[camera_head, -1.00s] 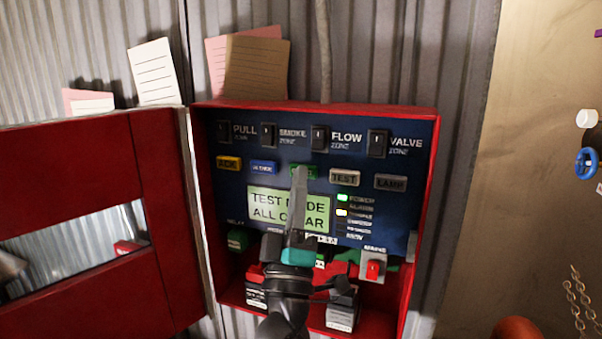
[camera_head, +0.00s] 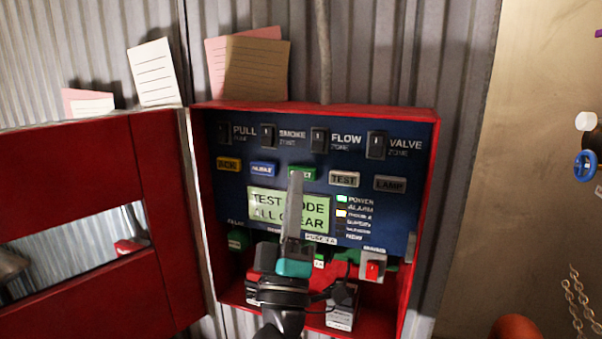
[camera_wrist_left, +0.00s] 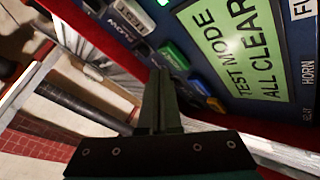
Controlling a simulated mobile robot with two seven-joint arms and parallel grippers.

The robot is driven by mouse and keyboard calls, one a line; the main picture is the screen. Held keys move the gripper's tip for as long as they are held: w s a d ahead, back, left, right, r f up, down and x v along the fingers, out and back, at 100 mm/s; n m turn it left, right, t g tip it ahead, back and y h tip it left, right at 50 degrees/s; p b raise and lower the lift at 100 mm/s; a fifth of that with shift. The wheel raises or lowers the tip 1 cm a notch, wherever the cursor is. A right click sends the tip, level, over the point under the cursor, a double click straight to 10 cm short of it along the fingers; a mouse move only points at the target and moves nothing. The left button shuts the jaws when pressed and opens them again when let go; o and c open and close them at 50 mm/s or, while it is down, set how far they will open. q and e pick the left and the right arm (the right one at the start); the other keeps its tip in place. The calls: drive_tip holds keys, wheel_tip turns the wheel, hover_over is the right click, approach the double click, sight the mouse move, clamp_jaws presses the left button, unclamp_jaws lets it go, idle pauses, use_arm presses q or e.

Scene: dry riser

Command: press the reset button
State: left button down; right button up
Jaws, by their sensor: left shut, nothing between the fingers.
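The green reset button (camera_head: 304,174) sits in the middle of the button row on the dark blue panel, partly hidden by my left gripper; only the end of its label shows. It also shows in the left wrist view (camera_wrist_left: 173,56), just past the fingertips. My left gripper (camera_head: 296,174) is shut and empty, its fingers pointing up in front of the panel with the tips over the button's lower left. In the left wrist view the fingertips (camera_wrist_left: 159,72) appear a little short of the button. I cannot tell whether they touch. My right gripper is not in view.
Yellow (camera_head: 228,165), blue (camera_head: 263,169), TEST (camera_head: 344,179) and LAMP (camera_head: 390,184) buttons flank the green one. The screen (camera_head: 262,206) reads TEST MODE ALL CLEAR. The red box door (camera_head: 80,172) stands open at left. A red switch (camera_head: 373,270) is at lower right.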

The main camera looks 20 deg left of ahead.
use_arm(q)
drive_tip(key=s+p, duration=0.1)
drive_tip(key=s, duration=0.4)
drive_tip(key=shift+a, duration=0.2)
idle(0.6)
